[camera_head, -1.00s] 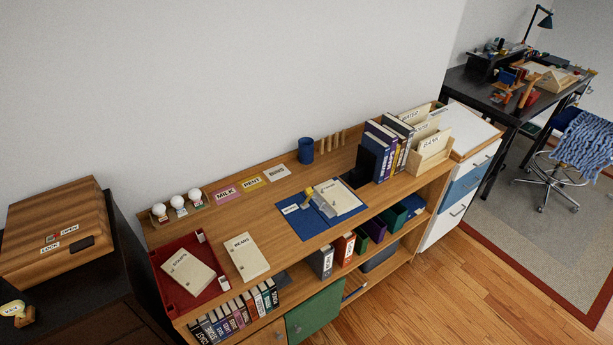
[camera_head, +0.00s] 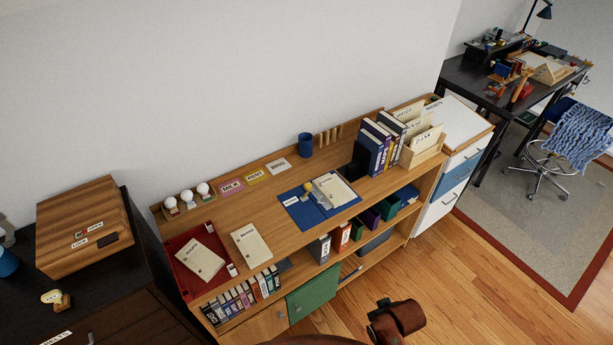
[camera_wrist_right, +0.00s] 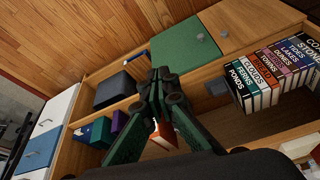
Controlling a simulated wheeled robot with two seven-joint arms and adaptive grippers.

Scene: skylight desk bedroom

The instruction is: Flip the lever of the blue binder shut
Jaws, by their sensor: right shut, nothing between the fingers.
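The blue binder (camera_head: 298,211) lies open and flat on the wooden shelf top in the head view. Cream paper (camera_head: 335,190) lies on its right side. A metal lever mechanism with a yellow knob (camera_head: 308,187) sits near its middle; the knob seems raised, but it is too small to tell the lever's exact angle. In the right wrist view my right gripper (camera_wrist_right: 163,80) is shut and empty, in front of the lower shelves. The binder is not in that view. A part of my own arm shows at the bottom of the head view. My left gripper is not in view.
A red tray (camera_head: 186,283) and a cream folder (camera_head: 251,245) lie left of the binder. A black bookend (camera_head: 359,166), upright books and a wooden file sorter (camera_head: 421,155) stand to its right. A blue cup (camera_head: 305,145) stands behind. Open floor lies in front.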

